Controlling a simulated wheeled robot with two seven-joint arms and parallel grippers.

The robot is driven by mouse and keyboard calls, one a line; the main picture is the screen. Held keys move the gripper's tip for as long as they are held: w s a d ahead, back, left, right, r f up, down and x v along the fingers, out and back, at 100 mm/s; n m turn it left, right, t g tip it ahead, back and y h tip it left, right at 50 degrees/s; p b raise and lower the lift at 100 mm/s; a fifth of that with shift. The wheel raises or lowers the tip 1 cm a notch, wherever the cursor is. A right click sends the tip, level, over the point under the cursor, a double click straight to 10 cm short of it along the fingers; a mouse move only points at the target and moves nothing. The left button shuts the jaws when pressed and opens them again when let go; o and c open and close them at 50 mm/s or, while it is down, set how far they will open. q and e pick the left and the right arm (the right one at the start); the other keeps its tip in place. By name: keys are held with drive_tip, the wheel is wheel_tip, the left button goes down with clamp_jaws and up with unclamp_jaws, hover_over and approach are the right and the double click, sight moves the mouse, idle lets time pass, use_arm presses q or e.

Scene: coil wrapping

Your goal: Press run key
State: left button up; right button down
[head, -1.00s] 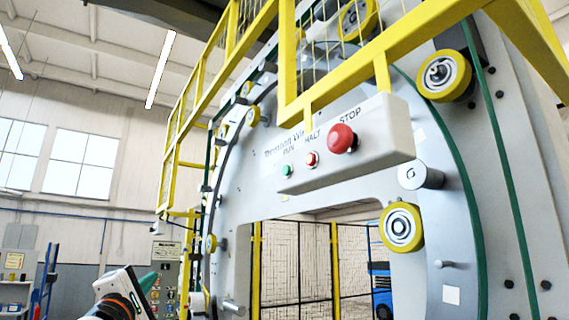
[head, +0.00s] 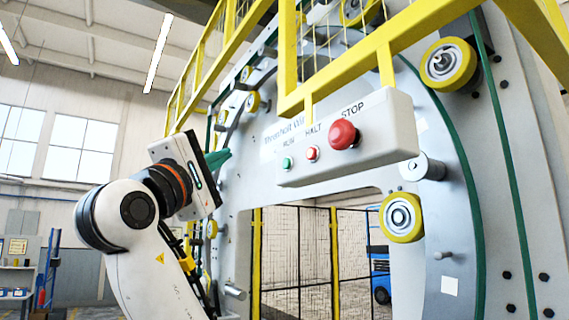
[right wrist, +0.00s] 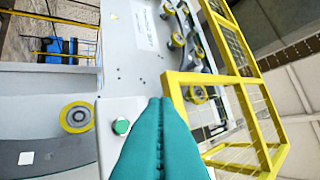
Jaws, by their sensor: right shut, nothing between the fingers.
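The green RUN key (head: 287,163) is on the left of a pale control box (head: 375,157). It also shows in the right wrist view (right wrist: 121,126), left of my fingertips. A small red HALT button (head: 312,153) and a big red STOP button (head: 343,134) sit to its right on the box. My right gripper (head: 227,154) points toward the box from the left, with its teal fingers shut and empty. In the head view its tips are apart from the RUN key. The shut fingers fill the lower middle of the right wrist view (right wrist: 160,101). My left gripper is not in view.
A yellow railing (head: 340,65) runs above and around the box. Behind is the large grey ring machine (head: 440,120) with yellow rollers (head: 402,217). The space just left of the RUN key looks clear.

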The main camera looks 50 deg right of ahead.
sight(287, 164)
drive_tip(key=s+d+b, duration=0.1)
drive_tip(key=s+d, duration=0.1)
drive_tip(key=d, duration=0.6)
drive_tip(key=shift+s+d, duration=0.2)
drive_tip(key=shift+s, duration=0.1)
drive_tip(key=shift+d, duration=0.1)
idle(1.8)
drive_tip(key=shift+s+d, duration=0.2)
drive_tip(key=shift+d, duration=0.15)
